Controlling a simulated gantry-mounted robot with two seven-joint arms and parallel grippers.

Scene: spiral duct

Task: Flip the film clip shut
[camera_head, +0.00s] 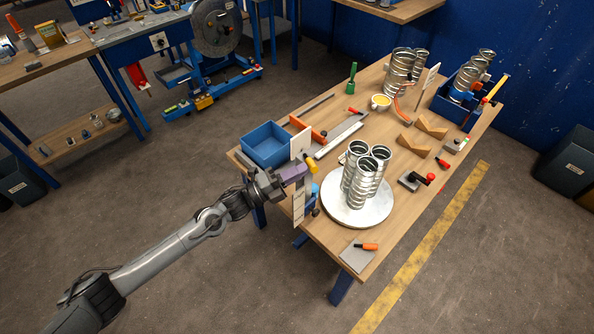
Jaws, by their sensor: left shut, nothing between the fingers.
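My left arm comes in from the lower left, and its gripper (293,174) is at the left edge of the workbench. It is shut with nothing held. Its tips are beside a small yellow-orange part (311,163) and a white upright sheet (300,143). A pale strip (299,208) hangs down just below the gripper. The film clip is too small to make out for sure; it may be among these parts, and whether it is open or shut cannot be told. My right gripper is not in view.
Shiny spiral ducts (364,178) stand on a round white turntable (357,211) right of the gripper. A blue bin (267,139) is just behind it. Several tools and wooden wedges (414,146) lie across the bench. The bench's front right corner holds a grey plate (356,257).

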